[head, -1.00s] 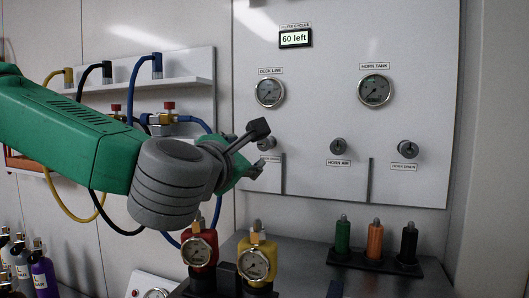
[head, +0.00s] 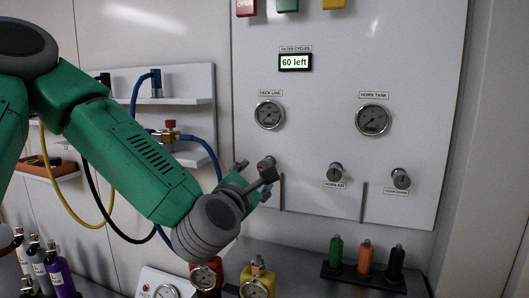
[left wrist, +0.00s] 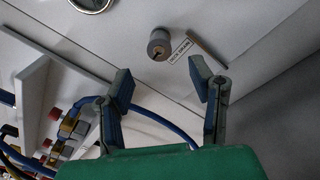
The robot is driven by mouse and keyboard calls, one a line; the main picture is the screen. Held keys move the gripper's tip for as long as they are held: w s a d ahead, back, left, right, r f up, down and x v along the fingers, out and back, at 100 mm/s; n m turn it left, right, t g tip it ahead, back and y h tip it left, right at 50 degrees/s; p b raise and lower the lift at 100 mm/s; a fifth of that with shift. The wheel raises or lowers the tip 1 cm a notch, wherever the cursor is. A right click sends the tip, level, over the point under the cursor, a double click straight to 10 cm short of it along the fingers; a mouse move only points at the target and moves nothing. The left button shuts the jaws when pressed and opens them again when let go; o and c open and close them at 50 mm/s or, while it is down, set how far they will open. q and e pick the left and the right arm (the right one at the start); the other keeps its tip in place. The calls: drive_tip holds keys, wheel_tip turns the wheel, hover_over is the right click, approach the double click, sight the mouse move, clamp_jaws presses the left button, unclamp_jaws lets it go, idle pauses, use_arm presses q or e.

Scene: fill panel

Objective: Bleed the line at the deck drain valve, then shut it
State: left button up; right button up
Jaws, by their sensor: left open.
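The deck drain valve is the grey round knob (head: 265,163) under the deck line gauge (head: 269,115) on the white panel. My left gripper (head: 256,173) is in front of it, and a dark finger partly covers its lower side and label. In the left wrist view the knob (left wrist: 158,45) has a dark slot and a label beside it. My left gripper (left wrist: 163,82) shows two spread fingers with nothing between them. The knob lies beyond the fingertips, and the fingers look apart from it. The gauge reading is too small to tell. My right gripper is out of view.
The horn air knob (head: 335,172) and horn drain knob (head: 401,178) are to the right, past a thin divider (head: 282,192). Blue hoses hang left. Red and yellow cylinders (head: 257,275) with gauges stand below my wrist.

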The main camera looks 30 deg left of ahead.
sight(264, 167)
use_arm(q)
drive_tip(key=x, duration=0.7)
drive_tip(key=shift+w+a, duration=0.15)
drive_tip(key=shift+w, duration=0.15)
clamp_jaws()
